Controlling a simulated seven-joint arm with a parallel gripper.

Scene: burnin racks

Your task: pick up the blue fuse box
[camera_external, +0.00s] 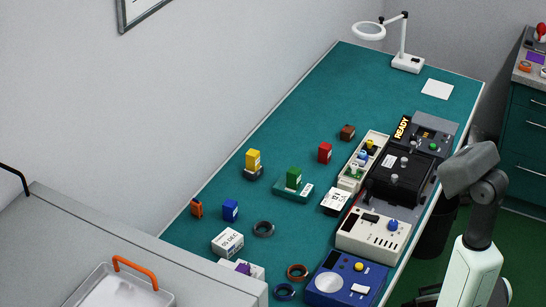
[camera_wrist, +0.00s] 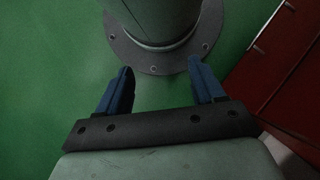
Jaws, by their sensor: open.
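A small upright blue box (camera_external: 230,211), which I take for the blue fuse box, stands on the teal bench mat (camera_external: 290,110) at the left side, between an orange block and a dark ring. My gripper shows in the wrist view (camera_wrist: 160,88), with two blue fingers spread apart and nothing between them. In the external view my arm is folded at the right, beyond the bench's right edge and far from the blue box; its fingers cannot be made out there. The blue box is not in the wrist view.
Near the blue box are an orange block (camera_external: 196,208), a dark ring (camera_external: 263,229) and a white labelled box (camera_external: 228,242). Yellow (camera_external: 253,160), green (camera_external: 294,178) and red (camera_external: 325,153) blocks stand farther back. Instruments (camera_external: 374,234) line the right edge. A grey surface (camera_external: 120,260) fills the lower left.

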